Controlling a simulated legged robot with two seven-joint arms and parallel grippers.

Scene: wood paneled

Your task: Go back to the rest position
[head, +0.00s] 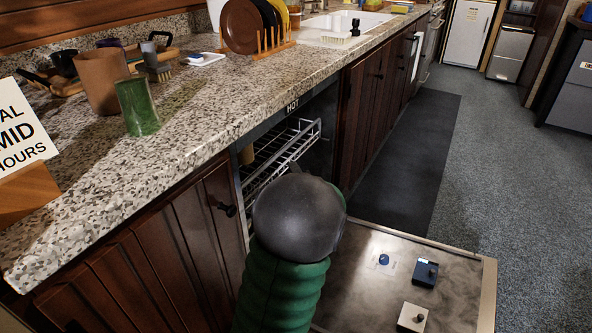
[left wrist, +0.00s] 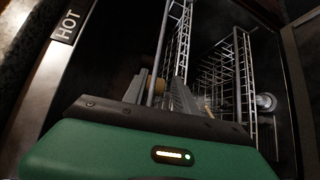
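My green arm with a dark round joint (head: 300,215) comes up from the bottom middle of the head view, in front of the open dishwasher. Its gripper is hidden there. In the left wrist view my left gripper (left wrist: 163,85) points into the dishwasher, its two grey fingers apart with no object clearly between them. The wire rack shows beyond the fingers (left wrist: 222,80) and in the head view (head: 285,150). A small tan item (head: 246,155) is in the rack; a tan shape also shows beside the left finger (left wrist: 122,92). My right gripper is not in view.
The dishwasher door (head: 375,305) lies lowered at the bottom right. The granite counter (head: 190,125) holds a green cup (head: 137,106), a brown cup (head: 101,80) and a plate rack (head: 265,45). Open carpet (head: 520,160) and a dark mat (head: 405,160) lie to the right.

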